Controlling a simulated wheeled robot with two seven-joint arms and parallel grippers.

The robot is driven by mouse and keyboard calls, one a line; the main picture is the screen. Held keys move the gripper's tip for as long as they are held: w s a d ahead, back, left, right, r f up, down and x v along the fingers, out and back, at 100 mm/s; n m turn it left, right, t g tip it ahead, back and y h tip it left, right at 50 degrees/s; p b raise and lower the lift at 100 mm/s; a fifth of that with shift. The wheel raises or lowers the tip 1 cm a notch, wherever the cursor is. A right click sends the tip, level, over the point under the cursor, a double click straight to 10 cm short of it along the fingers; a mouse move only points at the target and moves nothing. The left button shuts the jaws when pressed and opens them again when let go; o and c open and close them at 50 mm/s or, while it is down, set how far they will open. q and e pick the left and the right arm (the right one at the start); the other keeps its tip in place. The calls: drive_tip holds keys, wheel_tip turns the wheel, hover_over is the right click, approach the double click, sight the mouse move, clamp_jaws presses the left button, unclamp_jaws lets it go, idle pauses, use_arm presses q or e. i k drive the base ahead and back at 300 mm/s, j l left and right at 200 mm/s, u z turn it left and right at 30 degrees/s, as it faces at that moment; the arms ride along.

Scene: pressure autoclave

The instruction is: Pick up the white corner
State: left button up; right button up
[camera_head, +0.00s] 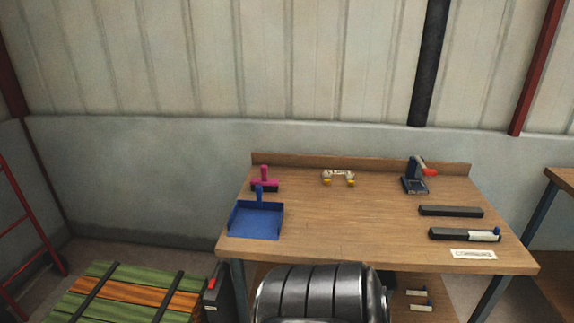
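A small whitish bracket-like piece (338,174) with yellow lower ends sits near the back middle of the wooden workbench (340,225). It is the closest match I see to a white corner, but it is too small to be sure. It stands apart from the other things on the bench. Neither of my grippers is in view.
A dark blue tool with a red handle (416,178), two dark bars (451,211) and a white label (473,254) are at the right. The bench's middle is clear.

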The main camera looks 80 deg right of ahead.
sight(480, 236)
drive_tip(key=z, duration=3.9)
drive_tip(key=u, duration=3)
drive_tip(key=z, duration=2.75)
